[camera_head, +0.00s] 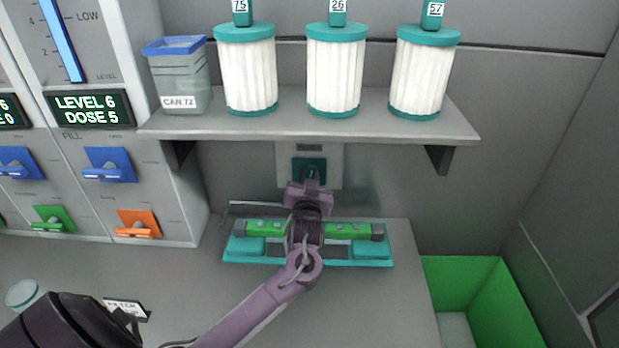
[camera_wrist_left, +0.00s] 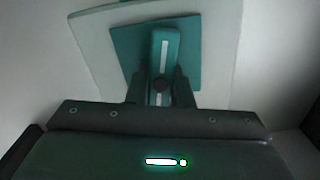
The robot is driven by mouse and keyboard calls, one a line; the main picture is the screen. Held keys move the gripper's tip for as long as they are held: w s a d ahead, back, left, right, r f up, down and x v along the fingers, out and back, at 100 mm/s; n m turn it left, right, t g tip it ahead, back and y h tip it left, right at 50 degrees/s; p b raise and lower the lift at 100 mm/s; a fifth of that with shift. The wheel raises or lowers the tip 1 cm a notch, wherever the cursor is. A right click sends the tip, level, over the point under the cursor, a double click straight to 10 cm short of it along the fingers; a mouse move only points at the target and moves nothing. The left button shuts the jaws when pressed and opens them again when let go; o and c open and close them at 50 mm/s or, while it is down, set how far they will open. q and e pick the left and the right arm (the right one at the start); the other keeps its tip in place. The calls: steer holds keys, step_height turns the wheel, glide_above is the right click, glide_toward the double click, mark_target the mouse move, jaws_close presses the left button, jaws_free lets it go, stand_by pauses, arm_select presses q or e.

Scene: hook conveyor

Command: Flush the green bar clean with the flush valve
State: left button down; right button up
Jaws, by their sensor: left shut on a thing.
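The green bar (camera_head: 262,226) lies level in a teal cradle (camera_head: 345,262) on the counter, with dark caps at its ends. My left arm hides its middle. The flush valve (camera_head: 310,163) is a teal plate with a lever on a pale wall panel, above and behind the bar. My left gripper (camera_head: 311,181) is at the valve, shut on its lever. In the left wrist view the teal lever (camera_wrist_left: 161,47), with a white stripe, stands upright between the fingers (camera_wrist_left: 161,87). Any flow or dirt on the bar cannot be made out. My right gripper is not in view.
A shelf (camera_head: 300,128) above the valve holds a clear canister (camera_head: 180,85) and three white filter cartridges (camera_head: 248,75). A dispenser panel (camera_head: 85,105) with blue, green and orange levers stands left. A green bin (camera_head: 508,300) is at lower right. The counter right of the cradle is narrow.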

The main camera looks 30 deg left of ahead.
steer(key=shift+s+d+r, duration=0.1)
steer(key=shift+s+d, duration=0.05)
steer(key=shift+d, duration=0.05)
arm_select(q)
steer(key=shift+r+m+p, duration=0.15)
steer(key=shift+m+p, duration=0.45)
steer(key=shift+p, duration=0.1)
steer(key=m+p, duration=0.4)
steer(key=m, duration=0.1)
steer(key=shift+d, duration=0.15)
steer(key=m+p, duration=0.2)
steer(key=m, duration=0.1)
steer(key=shift+w+m, duration=0.1)
steer(key=shift+m, duration=0.3)
steer(key=m+p, duration=0.2)
steer(key=m, duration=0.1)
steer(key=shift+d+f+m, duration=0.1)
steer(key=shift+f+m, duration=0.2)
steer(key=shift+f+m+p, duration=0.1)
steer(key=shift+m+p, duration=0.35)
steer(key=shift+m, duration=0.05)
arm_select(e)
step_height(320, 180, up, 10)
arm_select(q)
steer(key=shift+f, duration=0.1)
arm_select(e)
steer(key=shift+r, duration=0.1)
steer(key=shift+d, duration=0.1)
